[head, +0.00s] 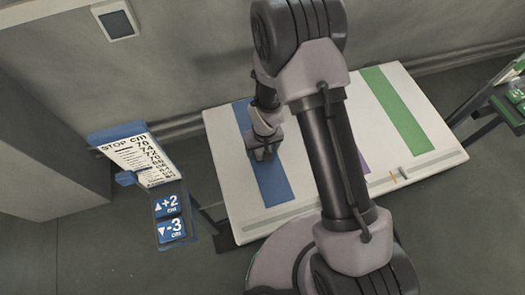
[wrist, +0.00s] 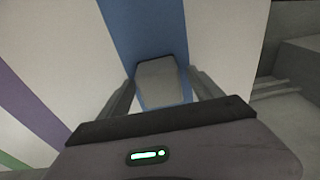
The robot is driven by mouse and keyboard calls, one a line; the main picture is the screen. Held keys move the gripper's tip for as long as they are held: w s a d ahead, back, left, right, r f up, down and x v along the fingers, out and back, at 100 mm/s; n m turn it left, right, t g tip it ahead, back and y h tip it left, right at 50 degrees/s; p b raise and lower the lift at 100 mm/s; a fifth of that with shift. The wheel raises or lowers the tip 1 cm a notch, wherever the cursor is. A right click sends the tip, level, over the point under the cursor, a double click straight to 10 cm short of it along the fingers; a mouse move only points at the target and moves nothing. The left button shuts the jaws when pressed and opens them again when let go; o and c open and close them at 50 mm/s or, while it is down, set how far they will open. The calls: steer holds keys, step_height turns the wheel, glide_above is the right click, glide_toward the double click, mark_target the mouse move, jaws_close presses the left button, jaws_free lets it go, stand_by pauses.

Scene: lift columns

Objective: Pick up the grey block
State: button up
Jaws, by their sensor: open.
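In the wrist view the grey block (wrist: 158,80) lies on the blue stripe (wrist: 145,28) of the white table, between the two spread fingers of my gripper (wrist: 163,84). A strip of blue shows around the block, and the fingers appear apart from it. In the head view my gripper (head: 261,154) is low over the blue stripe (head: 273,188) at the left of the table. The block is hidden or cannot be made out there.
The white table (head: 232,180) also has a green stripe (head: 398,112) and a partly hidden purple stripe (head: 363,160). A small grey piece and an orange mark (head: 393,177) are at its front right. A blue-framed sign (head: 140,160) with lift buttons (head: 170,215) stands left.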

jaws_close()
steer(key=shift+r, duration=0.1)
